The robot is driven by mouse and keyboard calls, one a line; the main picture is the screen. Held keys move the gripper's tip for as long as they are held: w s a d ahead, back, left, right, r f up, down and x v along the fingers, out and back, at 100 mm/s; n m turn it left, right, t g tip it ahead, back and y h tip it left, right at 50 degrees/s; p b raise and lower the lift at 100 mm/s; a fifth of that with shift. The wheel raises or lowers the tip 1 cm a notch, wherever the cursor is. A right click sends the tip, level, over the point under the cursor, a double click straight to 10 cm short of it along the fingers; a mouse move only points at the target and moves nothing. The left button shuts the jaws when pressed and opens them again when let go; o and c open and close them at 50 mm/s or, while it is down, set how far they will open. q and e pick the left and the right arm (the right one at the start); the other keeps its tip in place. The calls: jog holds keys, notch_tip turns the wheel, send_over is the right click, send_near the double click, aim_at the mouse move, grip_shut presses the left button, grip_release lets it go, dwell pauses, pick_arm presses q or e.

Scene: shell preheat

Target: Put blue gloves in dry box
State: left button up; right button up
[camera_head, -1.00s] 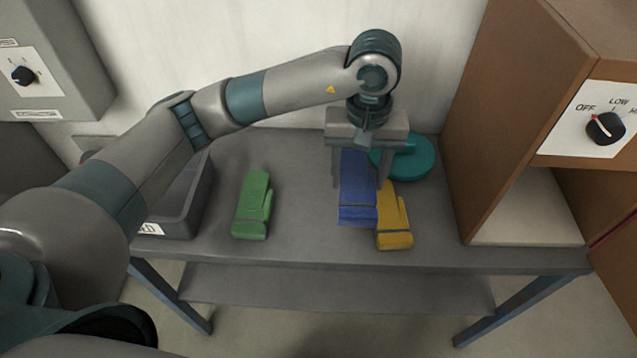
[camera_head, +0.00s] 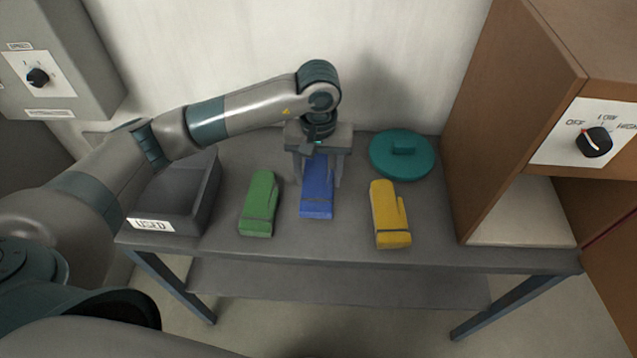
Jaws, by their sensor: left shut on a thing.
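The blue gloves (camera_head: 317,198) are between the fingers of my left gripper (camera_head: 318,178), which is shut on them. They are over the middle of the grey table, between the green gloves and the yellow gloves; I cannot tell whether they touch the tabletop. A brown cabinet (camera_head: 505,110) with an open lower compartment stands at the right; no label shows whether it is the dry box. My right gripper is not in view.
Green gloves (camera_head: 259,203) lie left of the blue ones, yellow gloves (camera_head: 389,214) right. A grey bin labelled USED (camera_head: 207,200) stands at the table's left. A round teal lid (camera_head: 402,155) lies at the back. The grey table (camera_head: 345,245) is clear along its front.

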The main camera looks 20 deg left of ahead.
aim_at(318, 179)
pick_arm(q)
jog(key=shift+f+p, duration=0.45)
jog(key=shift+f, duration=0.05)
jog(key=shift+f+p, duration=0.5)
jog(key=shift+f, duration=0.95)
jog(key=shift+f, duration=0.2)
jog(key=o, duration=1.2)
